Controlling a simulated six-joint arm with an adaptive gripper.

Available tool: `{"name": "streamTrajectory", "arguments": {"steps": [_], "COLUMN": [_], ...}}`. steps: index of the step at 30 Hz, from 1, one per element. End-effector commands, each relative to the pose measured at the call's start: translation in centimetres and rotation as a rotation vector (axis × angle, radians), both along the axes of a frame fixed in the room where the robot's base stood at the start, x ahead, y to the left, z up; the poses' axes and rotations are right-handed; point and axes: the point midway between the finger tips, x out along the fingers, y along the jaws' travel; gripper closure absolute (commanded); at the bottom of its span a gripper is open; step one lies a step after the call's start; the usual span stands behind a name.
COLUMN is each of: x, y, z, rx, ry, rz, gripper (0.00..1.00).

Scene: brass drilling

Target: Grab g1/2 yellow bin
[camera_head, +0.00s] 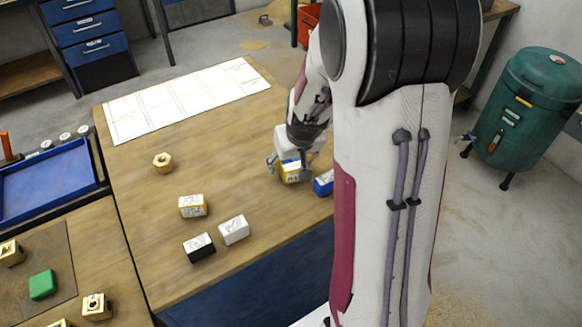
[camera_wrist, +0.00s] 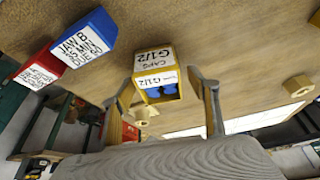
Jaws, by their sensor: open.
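The yellow bin labelled "CAPS G1/2" (camera_wrist: 155,60) stands between the fingertips of my gripper (camera_wrist: 161,80) in the wrist view, with blue pieces visible in it. One finger is on each side of it, and I cannot tell whether either touches. In the head view my gripper (camera_head: 289,166) is over this yellow bin (camera_head: 291,174), which it partly hides. The gripper is open. Another yellow bin (camera_head: 193,206) with a white label, too small to read, stands farther left on the table.
A blue bin (camera_head: 323,184) stands close on the right, and a red bin (camera_wrist: 36,70) is beyond it in the wrist view. A white bin (camera_head: 234,230), a black bin (camera_head: 199,247) and a brass hex piece (camera_head: 163,162) stand apart on the table. A white sheet (camera_head: 180,100) lies behind.

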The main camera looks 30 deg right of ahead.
Motion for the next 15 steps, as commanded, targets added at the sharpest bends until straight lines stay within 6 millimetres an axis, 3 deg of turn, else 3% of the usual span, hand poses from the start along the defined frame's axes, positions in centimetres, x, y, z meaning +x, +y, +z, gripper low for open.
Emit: {"name": "streamTrajectory", "arguments": {"steps": [6,11,15], "x": [-0.01,-0.01,0.00], "y": [-0.01,0.00,0.00], "z": [0.02,0.02,0.03], "rx": [0.000,0.000,0.000], "ry": [0.000,0.000,0.000], "rz": [0.000,0.000,0.000], "gripper": [0.40,0.82,0.83]}}
